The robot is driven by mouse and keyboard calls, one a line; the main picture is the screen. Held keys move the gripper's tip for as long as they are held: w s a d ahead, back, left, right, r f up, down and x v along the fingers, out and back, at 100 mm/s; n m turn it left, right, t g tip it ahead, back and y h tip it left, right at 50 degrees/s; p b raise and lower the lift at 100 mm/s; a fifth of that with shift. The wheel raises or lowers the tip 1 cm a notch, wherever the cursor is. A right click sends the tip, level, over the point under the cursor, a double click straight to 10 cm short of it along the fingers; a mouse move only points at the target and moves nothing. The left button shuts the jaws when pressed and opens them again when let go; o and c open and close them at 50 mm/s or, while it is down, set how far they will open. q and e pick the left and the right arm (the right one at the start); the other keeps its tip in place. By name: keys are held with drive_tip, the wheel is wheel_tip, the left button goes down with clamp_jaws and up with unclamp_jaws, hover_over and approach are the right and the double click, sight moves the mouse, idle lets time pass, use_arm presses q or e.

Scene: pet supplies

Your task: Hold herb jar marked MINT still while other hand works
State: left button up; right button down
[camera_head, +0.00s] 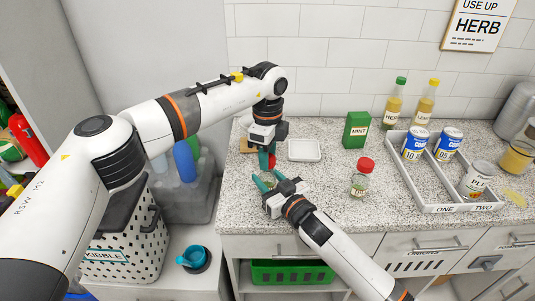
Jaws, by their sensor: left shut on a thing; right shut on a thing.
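A herb jar (268,179) stands near the counter's front left, mostly hidden between my grippers; its label cannot be read. My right gripper (267,181), with teal fingertips, is shut on its body from the front. My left gripper (268,161) points down from above and is shut on a small red piece (272,161) that looks like the jar's lid. Whether the lid is on the jar or lifted cannot be told. A green box marked MINT (357,130) stands at the back of the counter.
Another red-lidded jar (361,181) stands to the right. A small white tray (304,151) lies behind the grippers. A divided white tray (455,208) holds several cans at right, with two bottles (394,104) behind. The speckled counter (318,190) between is clear.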

use_arm(q)
drive_tip(key=shift+r, duration=0.2)
drive_tip(key=shift+r, duration=0.9)
drive_tip(key=shift+r, duration=0.1)
drive_tip(key=shift+r, duration=1.95)
use_arm(e)
drive_tip(key=c, duration=0.7)
unclamp_jaws()
